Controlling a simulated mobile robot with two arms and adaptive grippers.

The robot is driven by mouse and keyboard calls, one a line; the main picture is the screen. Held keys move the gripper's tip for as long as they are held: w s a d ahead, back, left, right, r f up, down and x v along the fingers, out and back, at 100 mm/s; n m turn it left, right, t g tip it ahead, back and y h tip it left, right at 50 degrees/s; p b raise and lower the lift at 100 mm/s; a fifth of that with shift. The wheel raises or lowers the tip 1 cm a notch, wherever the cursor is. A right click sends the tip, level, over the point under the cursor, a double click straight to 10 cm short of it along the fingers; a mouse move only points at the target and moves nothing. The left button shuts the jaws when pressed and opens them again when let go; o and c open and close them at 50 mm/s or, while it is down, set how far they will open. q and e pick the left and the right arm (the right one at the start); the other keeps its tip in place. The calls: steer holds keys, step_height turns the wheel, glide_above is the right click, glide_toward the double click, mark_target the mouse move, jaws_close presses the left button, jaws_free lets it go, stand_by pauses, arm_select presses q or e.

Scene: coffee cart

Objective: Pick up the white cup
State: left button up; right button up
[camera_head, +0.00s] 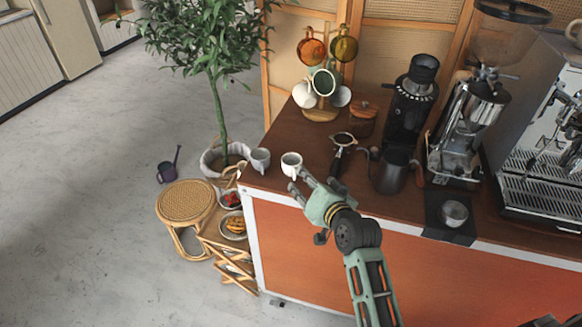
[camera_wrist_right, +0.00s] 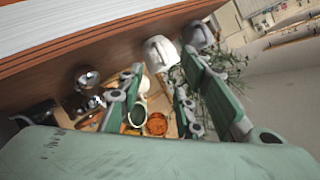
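The white cup (camera_head: 291,163) stands upright on the brown counter (camera_head: 272,186) near its left front corner. My right gripper (camera_head: 297,179) reaches in from the front, with its fingers spread just in front of the cup. In the right wrist view the white cup (camera_wrist_right: 160,52) shows beyond the open fingers, between their tips. The fingers are not closed on it; whether any fingertip touches it I cannot tell. My left gripper is not in view.
A grey cup (camera_head: 260,159) stands close left of the white cup. A stool (camera_head: 186,201) and plates of food (camera_head: 232,226) are left of the cart.

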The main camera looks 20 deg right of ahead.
mark_target(298, 183)
steer(key=shift+x, duration=1.05)
steer(key=shift+w+d+f, duration=0.1)
steer(key=shift+w+d, duration=0.15)
steer(key=shift+w, duration=0.25)
steer(key=shift+p+x, duration=0.65)
steer(key=shift+x, duration=1.6)
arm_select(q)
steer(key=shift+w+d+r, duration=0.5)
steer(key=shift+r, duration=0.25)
arm_select(e)
steer(key=shift+s+f, duration=0.1)
steer(key=shift+f, duration=0.1)
steer(key=c, duration=0.7)
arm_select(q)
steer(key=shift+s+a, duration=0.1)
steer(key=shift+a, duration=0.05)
arm_select(e)
jaws_close()
steer(key=shift+r, duration=0.1)
